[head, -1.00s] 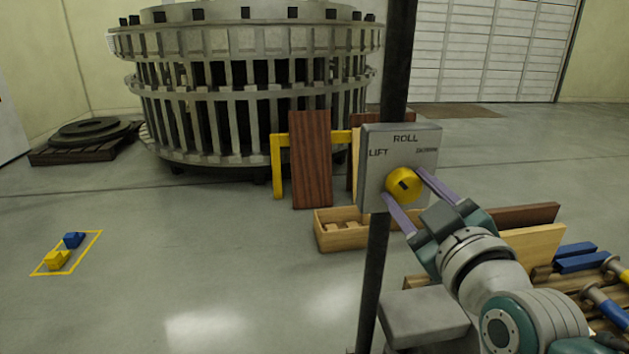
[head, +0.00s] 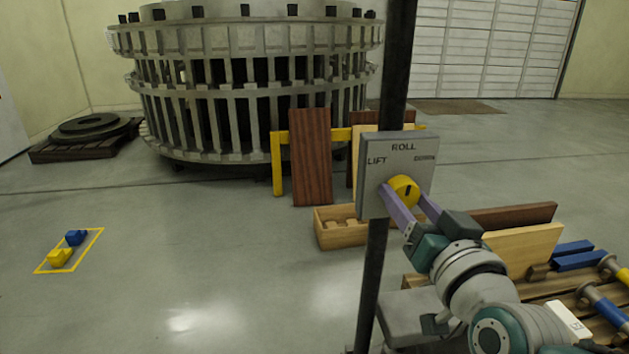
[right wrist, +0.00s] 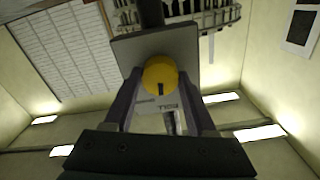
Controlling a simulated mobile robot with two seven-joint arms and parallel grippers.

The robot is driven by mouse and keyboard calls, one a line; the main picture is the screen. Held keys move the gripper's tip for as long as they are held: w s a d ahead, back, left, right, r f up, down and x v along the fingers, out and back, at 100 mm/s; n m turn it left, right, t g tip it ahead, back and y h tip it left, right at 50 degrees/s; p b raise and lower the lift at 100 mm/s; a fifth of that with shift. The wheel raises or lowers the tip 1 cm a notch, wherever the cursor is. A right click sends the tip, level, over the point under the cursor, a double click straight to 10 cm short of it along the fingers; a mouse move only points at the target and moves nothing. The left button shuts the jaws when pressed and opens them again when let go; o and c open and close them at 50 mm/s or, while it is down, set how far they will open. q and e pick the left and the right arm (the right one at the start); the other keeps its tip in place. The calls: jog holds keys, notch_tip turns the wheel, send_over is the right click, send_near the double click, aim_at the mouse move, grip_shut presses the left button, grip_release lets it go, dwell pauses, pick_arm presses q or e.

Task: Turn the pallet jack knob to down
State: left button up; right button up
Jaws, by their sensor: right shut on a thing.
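The pallet jack knob (head: 403,188) is a round yellow dial with a dark slot, on the front of a grey panel (head: 371,196) fixed to a dark post. The panel reads LIFT at left, ROLL at top and DOWN at right. The slot looks close to upright, roughly toward ROLL. My right gripper (head: 410,200) is shut on the knob, one finger on each side. In the right wrist view the knob (right wrist: 160,75) sits between the fingers and the panel lettering is upside down. My left gripper is not in view.
A wooden crate (head: 340,238) and leaning boards (head: 311,160) stand behind the panel. Blue blocks and bolts lie on a pallet at lower right. A yellow-outlined floor square (head: 45,270) holds a blue and a yellow piece. The floor at left is mostly clear.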

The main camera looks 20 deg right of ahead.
jog(key=m, duration=0.4)
jog(key=shift+m, duration=2.3)
jog(key=o, duration=1.4)
jog(key=p+v, duration=0.1)
jog(key=v, duration=0.9)
jog(key=shift+w+a, duration=0.1)
